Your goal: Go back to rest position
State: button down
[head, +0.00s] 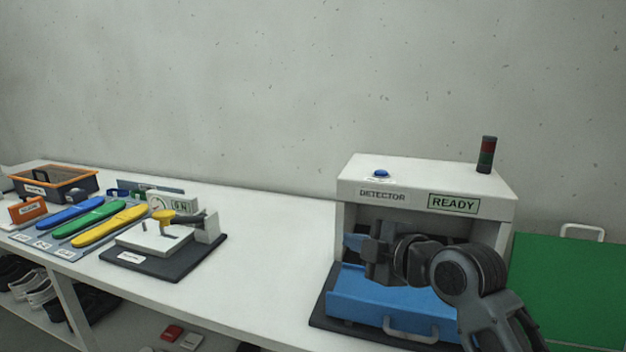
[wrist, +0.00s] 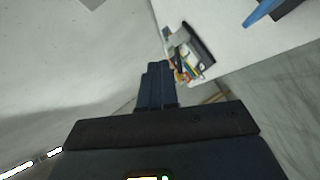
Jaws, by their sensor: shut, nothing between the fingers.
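My gripper (head: 355,243) is in the head view, in front of the detector's opening and above its blue drawer. It points left and is shut, with nothing held. In the wrist view its two dark fingers (wrist: 158,82) are together. The detector (head: 425,180) is a white box with a green READY sign and a blue button (head: 381,173) on top. My arm hides part of its opening and of the blue drawer (head: 370,300).
A green board (head: 575,285) stands right of the detector. At left are blue, green and yellow insoles (head: 110,226), a dark-based gauge (head: 160,267) and an orange-rimmed bin (head: 60,187). The white bench (head: 270,240) is clear between gauge and detector. Shoes sit on a shelf below.

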jog(key=s+d+f+m+t+h, duration=0.1)
jog(key=s+f+m+h, duration=0.1)
jog(key=s+f+m, duration=0.5)
jog(key=s+d+f+m+t+h, duration=0.15)
jog(key=s+f+m, duration=0.25)
jog(key=s, duration=0.8)
jog(key=s+d+f+m+t+h, duration=0.1)
jog(key=s+f+m+h, duration=0.1)
jog(key=s+f+m, duration=0.5)
jog(key=s+d+r, duration=0.2)
jog(key=s+d, duration=0.1)
jog(key=s, duration=0.6)
jog(key=s+d+r+m+h, duration=0.1)
jog(key=s+d+r, duration=0.2)
jog(key=s, duration=0.6)
jog(key=s+d+r+m+h, duration=0.1)
jog(key=s+d, duration=0.3)
jog(key=s, duration=0.5)
jog(key=shift+r+g, duration=0.45)
jog(key=shift+r, duration=0.4)
jog(key=shift+d+h, duration=0.1)
jog(key=shift+h, duration=0.15)
